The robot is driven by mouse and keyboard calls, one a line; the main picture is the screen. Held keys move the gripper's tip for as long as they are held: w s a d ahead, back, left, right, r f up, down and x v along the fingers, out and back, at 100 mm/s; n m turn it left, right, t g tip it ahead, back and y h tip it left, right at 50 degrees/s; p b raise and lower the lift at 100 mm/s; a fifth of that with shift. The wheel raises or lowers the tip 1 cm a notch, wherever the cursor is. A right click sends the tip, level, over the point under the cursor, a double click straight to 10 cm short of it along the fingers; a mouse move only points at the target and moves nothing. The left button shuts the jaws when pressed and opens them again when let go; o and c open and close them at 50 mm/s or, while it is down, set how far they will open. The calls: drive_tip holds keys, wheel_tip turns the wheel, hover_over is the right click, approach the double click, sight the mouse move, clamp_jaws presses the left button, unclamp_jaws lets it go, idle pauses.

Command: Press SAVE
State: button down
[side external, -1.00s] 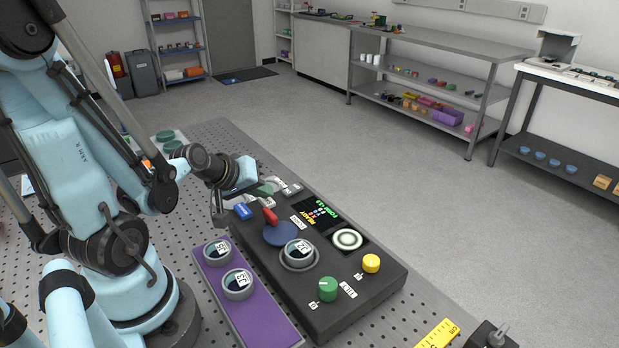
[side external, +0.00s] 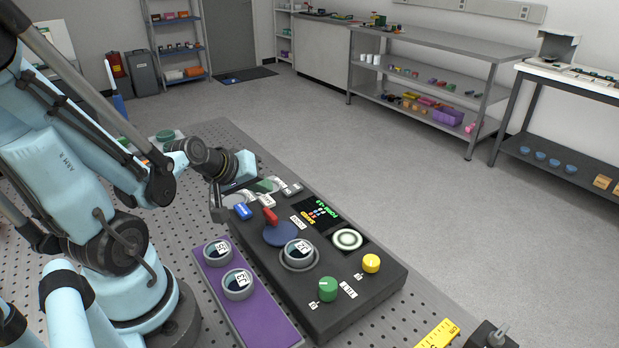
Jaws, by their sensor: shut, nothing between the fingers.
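The dark instrument console (side external: 345,290) lies on the perforated bench. At its far left end are a blue key (side external: 242,211), a green key (side external: 266,186) and small white labels, too small to read, so I cannot tell which key is SAVE. My gripper (side external: 218,214) is shut and empty. It hangs at the console's far left edge, just left of the blue key and apart from it in the picture. The screen (side external: 318,213) shows yellow and green lettering. My wrist partly hides the console's far end.
A red lever (side external: 270,216) stands near a blue disc (side external: 280,233). A sample (side external: 298,250) sits in a round holder. A green knob (side external: 328,289) and a yellow knob (side external: 371,263) are nearer. A purple tray (side external: 262,325) holds two more samples.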

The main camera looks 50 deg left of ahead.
sight(263, 201)
drive_tip(key=shift+r, duration=0.2)
drive_tip(key=shift+r, duration=2.4)
drive_tip(key=d+r+m+g+h, duration=0.1)
drive_tip(key=d+m+g+h, duration=0.1)
drive_tip(key=d+m, duration=0.9)
drive_tip(key=shift+w+d+r, duration=0.2)
drive_tip(key=shift+d+r, duration=0.15)
drive_tip(key=shift+d, duration=0.65)
